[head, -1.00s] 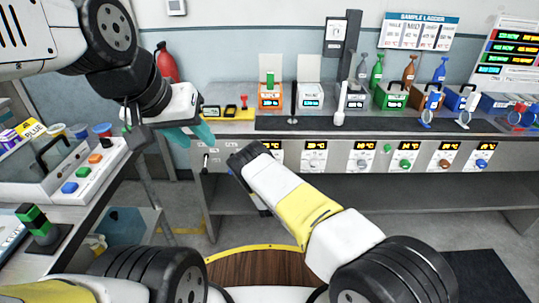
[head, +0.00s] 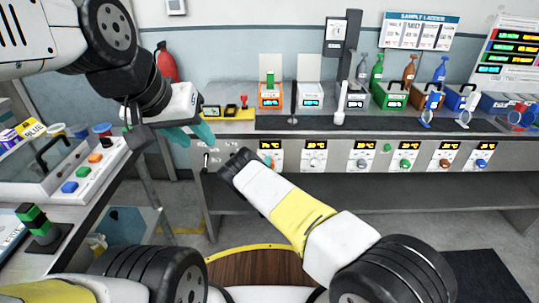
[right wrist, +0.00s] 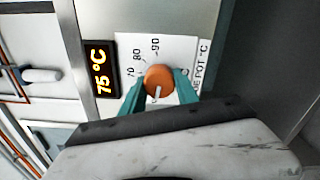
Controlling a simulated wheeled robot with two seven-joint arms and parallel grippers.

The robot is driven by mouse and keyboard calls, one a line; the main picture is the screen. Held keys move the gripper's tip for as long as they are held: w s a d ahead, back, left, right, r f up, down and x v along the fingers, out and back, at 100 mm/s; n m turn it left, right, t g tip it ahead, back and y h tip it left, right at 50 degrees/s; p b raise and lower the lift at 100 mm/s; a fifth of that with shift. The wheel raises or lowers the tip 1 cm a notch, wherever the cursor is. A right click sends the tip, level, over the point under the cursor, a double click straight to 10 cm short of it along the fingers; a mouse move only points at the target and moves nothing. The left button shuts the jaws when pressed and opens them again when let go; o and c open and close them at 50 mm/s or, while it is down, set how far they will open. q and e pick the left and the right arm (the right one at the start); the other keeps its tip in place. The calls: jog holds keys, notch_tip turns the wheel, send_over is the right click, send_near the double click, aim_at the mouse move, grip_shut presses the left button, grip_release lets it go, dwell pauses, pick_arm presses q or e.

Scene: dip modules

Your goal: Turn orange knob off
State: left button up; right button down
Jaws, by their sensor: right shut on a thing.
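The orange knob (right wrist: 158,78) shows in the right wrist view on a white dial plate marked 70, 80 and 90. A white pointer line on the knob points toward the bottom of that picture. The teal fingers of my right gripper (right wrist: 160,88) are on both sides of the knob and shut on it. A display (right wrist: 100,70) beside the dial reads 75 °C. In the head view my right gripper (head: 243,158) is at the leftmost dial panel (head: 270,150), and I cannot make out the orange knob there. My left gripper (head: 192,134) is open and empty, above the bench's left end.
Further dial panels with grey, green (head: 405,163), brown and blue knobs line the bench front to the right. Colored boxes, bottles and a white upright tool (head: 339,105) stand on the bench. A button box (head: 95,165) sits on the left table.

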jog(key=shift+f, duration=0.1)
jog(key=c, duration=0.9)
grip_release()
jog(key=shift+s, duration=0.1)
jog(key=s, duration=0.7)
jog(key=shift+s, duration=0.35)
jog(key=shift+w, duration=0.1)
